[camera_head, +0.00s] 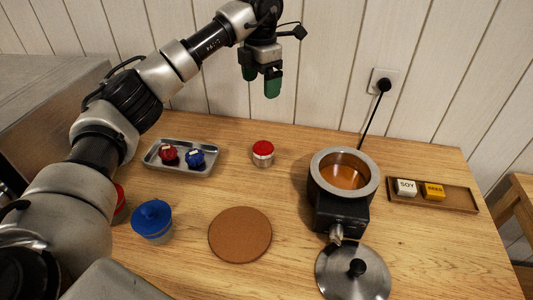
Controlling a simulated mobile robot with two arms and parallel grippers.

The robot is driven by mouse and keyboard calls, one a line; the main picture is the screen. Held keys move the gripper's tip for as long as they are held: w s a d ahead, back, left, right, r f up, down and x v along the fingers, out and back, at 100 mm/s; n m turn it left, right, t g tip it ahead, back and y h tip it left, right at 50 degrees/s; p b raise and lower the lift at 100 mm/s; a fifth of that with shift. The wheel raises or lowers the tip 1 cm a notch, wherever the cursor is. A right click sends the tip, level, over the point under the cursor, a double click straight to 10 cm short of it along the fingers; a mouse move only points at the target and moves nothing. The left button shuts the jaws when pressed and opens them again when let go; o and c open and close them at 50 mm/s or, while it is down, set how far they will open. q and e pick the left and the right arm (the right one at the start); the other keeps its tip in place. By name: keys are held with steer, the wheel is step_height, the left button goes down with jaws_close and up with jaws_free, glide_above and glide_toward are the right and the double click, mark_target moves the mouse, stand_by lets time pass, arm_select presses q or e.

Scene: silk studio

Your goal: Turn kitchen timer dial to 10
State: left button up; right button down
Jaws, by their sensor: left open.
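A small round object with a red top and a pale metallic base (263,153) stands upright on the table, centre back. It may be the kitchen timer, but no numbers or pointer can be read on it. My left gripper (261,80) hangs from the arm above and behind it, fingers pointing down, in front of the wall. Its green-tipped fingers are apart with nothing between them. It is well clear of the red-topped object. My right gripper is not in view.
A metal tray (155,165) holds small red and blue items. A blue-lidded jar (152,220), cork mat (240,235), pot with amber liquid (344,175), lid (352,275) and wooden tray (463,197) with two labelled blocks stand around. The pot's cord runs to a wall socket.

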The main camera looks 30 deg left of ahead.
arm_select(q)
steer(key=b, duration=0.8)
glide_toward(263, 145)
step_height(263, 145, down, 8)
steer(key=shift+f+p, duration=0.25)
steer(key=shift+p, duration=0.1)
steer(key=shift+f, duration=0.8)
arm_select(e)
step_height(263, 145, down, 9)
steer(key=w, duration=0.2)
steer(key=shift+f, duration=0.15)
arm_select(q)
steer(key=shift+c, duration=0.3)
steer(key=c, duration=0.9)
steer(key=shift+m, duration=0.4)
